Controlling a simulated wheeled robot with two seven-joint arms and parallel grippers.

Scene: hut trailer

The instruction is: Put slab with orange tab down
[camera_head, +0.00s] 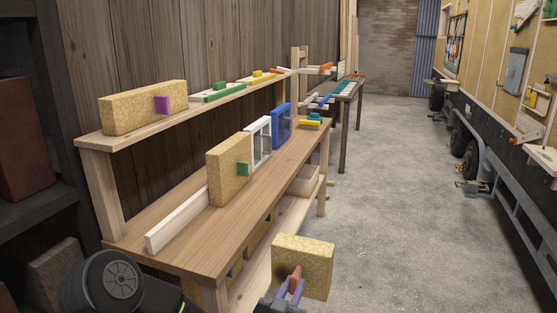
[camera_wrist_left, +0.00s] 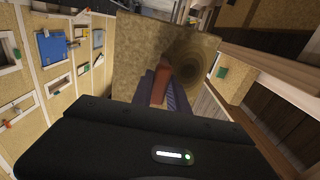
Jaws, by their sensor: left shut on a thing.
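A tan speckled slab (camera_head: 302,262) with an orange tab (camera_head: 295,280) is held in front of the bench, over the concrete floor. My left gripper (camera_head: 291,286) is shut on the orange tab at the slab's near face. In the left wrist view the slab (camera_wrist_left: 140,60) fills the upper middle, and the gripper's fingers (camera_wrist_left: 163,88) close around the tab. The slab is clear of the bench top. My right gripper is not in view.
The wooden bench (camera_head: 190,240) holds a slab with a green tab (camera_head: 229,168), a pale wooden bar (camera_head: 178,219), a white frame (camera_head: 261,142) and a blue frame (camera_head: 281,126). A slab with a purple tab (camera_head: 142,106) sits on the upper shelf. Bare bench top lies along the front.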

